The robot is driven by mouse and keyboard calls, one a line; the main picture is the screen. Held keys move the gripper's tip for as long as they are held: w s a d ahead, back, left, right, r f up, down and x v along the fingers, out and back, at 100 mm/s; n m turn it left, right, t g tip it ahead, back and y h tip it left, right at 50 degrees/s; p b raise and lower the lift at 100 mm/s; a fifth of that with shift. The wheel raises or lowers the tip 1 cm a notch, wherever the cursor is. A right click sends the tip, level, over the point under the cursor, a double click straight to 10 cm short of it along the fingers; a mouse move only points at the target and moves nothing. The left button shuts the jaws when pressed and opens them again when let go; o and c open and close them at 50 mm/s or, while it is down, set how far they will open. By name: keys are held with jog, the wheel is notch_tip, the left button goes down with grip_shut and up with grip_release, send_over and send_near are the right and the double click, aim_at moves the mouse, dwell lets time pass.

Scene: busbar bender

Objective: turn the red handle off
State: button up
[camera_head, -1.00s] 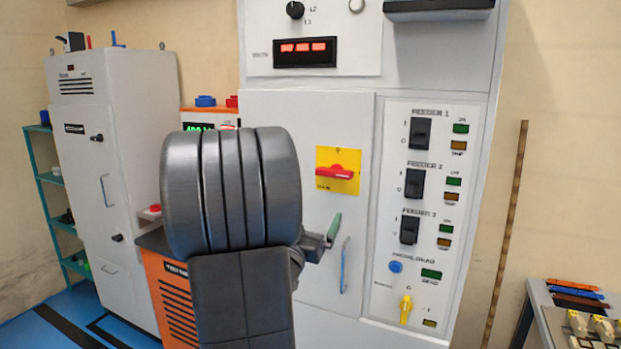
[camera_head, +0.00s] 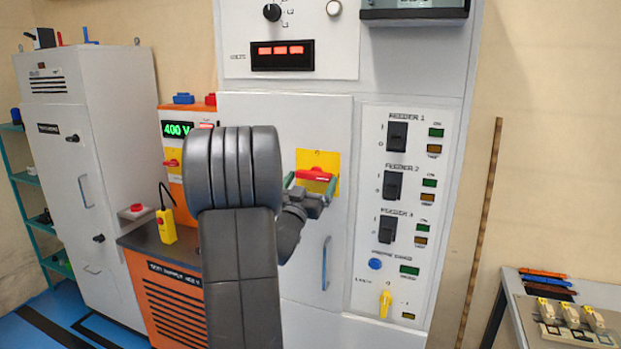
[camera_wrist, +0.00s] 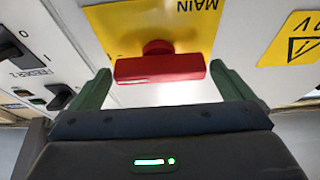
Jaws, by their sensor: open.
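The red handle (camera_head: 314,175) sits on a yellow plate (camera_head: 330,159) on the grey cabinet door, its bar lying roughly level. In the wrist view the red handle (camera_wrist: 160,69) lies between my two green fingers, with the yellow plate (camera_wrist: 120,22) marked MAIN behind it. My gripper (camera_head: 308,187) is open, just in front of the handle. In the wrist view my gripper (camera_wrist: 160,85) has a finger on each side of the bar, with small gaps showing. My arm hides part of the door to the left.
The feeder panel (camera_head: 358,240) with black switches and a yellow knob (camera_head: 385,304) is right of the door. A blue door handle (camera_head: 326,262) is below. An orange test unit (camera_head: 165,300) stands left, with a yellow pendant (camera_head: 166,227). A bench (camera_head: 512,310) stands at far right.

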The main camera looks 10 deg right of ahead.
jog(key=shift+w, duration=0.1)
jog(key=shift+c, duration=0.4)
jog(key=c, duration=1)
jog(key=shift+d, duration=0.1)
